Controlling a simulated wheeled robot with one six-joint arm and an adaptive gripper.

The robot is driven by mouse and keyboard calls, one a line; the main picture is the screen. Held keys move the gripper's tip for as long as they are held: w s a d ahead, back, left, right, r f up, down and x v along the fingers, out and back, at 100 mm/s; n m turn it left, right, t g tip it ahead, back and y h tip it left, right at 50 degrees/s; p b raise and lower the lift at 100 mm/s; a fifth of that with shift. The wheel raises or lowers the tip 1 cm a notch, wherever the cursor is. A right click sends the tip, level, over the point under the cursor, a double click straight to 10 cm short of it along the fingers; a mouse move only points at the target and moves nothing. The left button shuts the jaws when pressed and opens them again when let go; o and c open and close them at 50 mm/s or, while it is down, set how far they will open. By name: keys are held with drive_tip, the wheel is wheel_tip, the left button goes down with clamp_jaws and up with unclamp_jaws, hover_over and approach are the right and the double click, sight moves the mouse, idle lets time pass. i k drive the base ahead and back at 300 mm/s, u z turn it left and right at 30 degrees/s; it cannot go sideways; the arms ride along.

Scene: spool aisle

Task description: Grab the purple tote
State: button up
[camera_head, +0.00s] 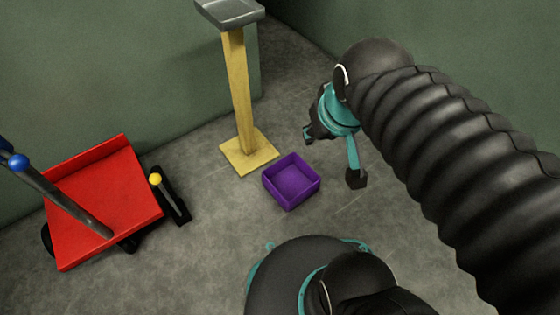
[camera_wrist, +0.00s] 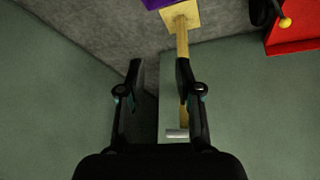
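The purple tote (camera_head: 291,182) is a small open square box on the grey floor, in front of the yellow pedestal's base. It looks empty. Only a sliver of the tote (camera_wrist: 164,3) shows at the top edge of the wrist view. My gripper (camera_head: 331,158) hangs to the right of the tote in the head view, apart from it. Its two fingers (camera_wrist: 159,66) are spread with nothing held between them.
A yellow pedestal (camera_head: 240,95) with a grey top stands just behind the tote. A red cart (camera_head: 107,200) with a dark handle is at left, beside a black item with a yellow knob (camera_head: 155,179). Green walls (camera_head: 90,75) close the back. Floor around the tote's front is clear.

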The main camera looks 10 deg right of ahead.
sight(289, 180)
drive_tip(key=u, duration=0.85)
drive_tip(key=k, duration=0.5)
drive_tip(key=z, duration=0.15)
